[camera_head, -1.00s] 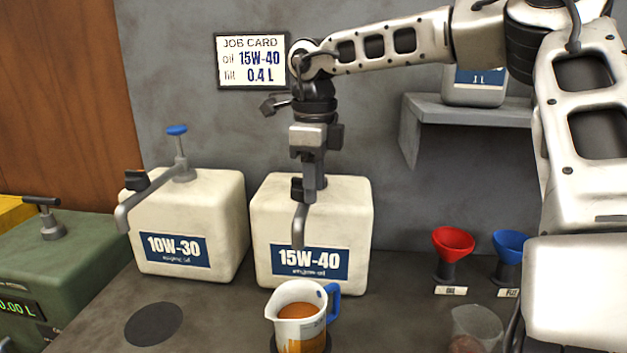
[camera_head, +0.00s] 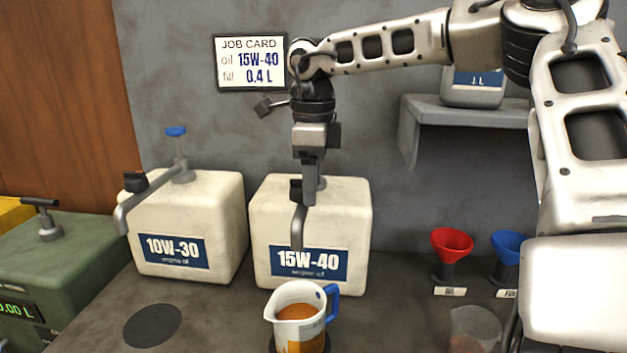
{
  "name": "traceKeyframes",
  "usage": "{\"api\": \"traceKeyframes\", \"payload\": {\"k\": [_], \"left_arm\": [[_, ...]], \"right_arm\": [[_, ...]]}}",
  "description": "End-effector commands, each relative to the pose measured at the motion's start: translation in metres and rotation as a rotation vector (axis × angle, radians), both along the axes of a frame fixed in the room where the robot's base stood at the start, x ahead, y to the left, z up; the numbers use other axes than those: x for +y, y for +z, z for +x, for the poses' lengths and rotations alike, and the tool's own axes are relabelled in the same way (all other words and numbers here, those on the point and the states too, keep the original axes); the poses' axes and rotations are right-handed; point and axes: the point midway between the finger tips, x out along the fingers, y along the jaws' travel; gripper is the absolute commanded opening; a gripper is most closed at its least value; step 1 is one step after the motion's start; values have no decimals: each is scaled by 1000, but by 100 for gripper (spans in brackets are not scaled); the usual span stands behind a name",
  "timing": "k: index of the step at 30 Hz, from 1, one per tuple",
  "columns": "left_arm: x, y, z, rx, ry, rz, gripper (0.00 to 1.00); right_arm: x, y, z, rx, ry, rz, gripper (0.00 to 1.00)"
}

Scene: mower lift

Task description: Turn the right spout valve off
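The right spout (camera_head: 298,228) comes forward from the white 15W-40 container (camera_head: 358,212) and points down. Its black valve knob (camera_head: 296,189) sits on top of the spout. My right gripper (camera_head: 311,180) points down right at the knob, slightly to its right in the picture. Whether its fingers touch the knob, and how far apart they are, I cannot tell from this side. I see no stream between spout and jug. My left gripper is out of view.
A white 10W-30 container (camera_head: 222,205) with its own spout and black knob (camera_head: 135,181) stands to the left. A red funnel (camera_head: 452,243) and blue funnel (camera_head: 509,245) stand right. A clear cup (camera_head: 474,325) is near the front. The job card (camera_head: 250,61) reads 15W-40, 0.4 L.

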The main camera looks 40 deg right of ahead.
Motion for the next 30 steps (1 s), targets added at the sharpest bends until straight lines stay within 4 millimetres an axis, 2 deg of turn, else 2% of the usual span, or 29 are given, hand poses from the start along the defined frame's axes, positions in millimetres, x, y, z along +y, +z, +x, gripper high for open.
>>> {"api": "traceKeyframes", "payload": {"k": [7,11,14,24,30], "left_arm": [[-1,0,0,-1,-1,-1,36],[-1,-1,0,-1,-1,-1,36],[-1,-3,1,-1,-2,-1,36],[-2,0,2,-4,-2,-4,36],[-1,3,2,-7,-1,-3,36]], "right_arm": [[0,-1,-1,6,-1,-1,58],[0,8,0,3,0,-3,58],[0,23,0,2,-2,-3,58],[0,107,-1,0,-2,-3,58],[0,142,-1,2,-2,-2,58]]}}
